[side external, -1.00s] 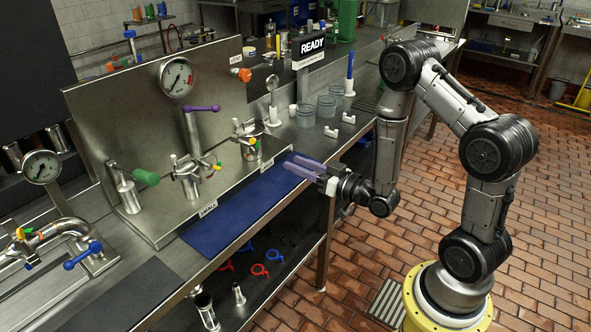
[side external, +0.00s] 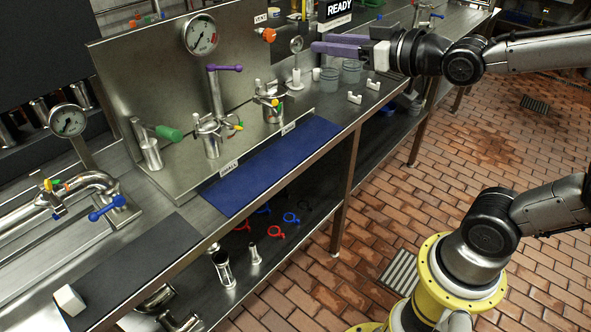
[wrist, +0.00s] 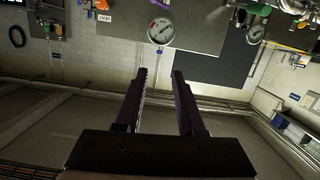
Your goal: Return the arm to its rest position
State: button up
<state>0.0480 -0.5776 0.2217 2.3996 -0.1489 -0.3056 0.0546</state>
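My gripper (side external: 316,46) is raised above the far part of the bench in the side view, level with the top of the steel panel. Its two purple fingers point left, toward the panel. In the wrist view my gripper (wrist: 159,73) has its fingers apart with nothing between them. The steel valve panel (side external: 150,75) stands on the bench with a round gauge (side external: 199,34), a purple-handled valve (side external: 224,68) and a green-handled valve (side external: 168,133). The gauge also shows in the wrist view (wrist: 161,30), beyond the fingertips.
A blue mat (side external: 270,165) lies along the bench front, clear of objects. Grey cups (side external: 351,72) and white holders (side external: 354,98) stand near my gripper. A second gauge (side external: 68,120) and pipework are at left. The tiled floor (side external: 410,200) is open.

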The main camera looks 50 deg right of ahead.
jog(key=s+f+g, duration=0.5)
jog(key=s+f, duration=0.1)
jog(key=s, duration=0.3)
jog(key=s+f+g, duration=0.5)
jog(key=s+f, duration=0.1)
jog(key=s, duration=0.3)
jog(key=shift+s+a+f+m, duration=0.15)
jog(key=shift+s+a+m, duration=0.2)
jog(key=shift+m, duration=0.05)
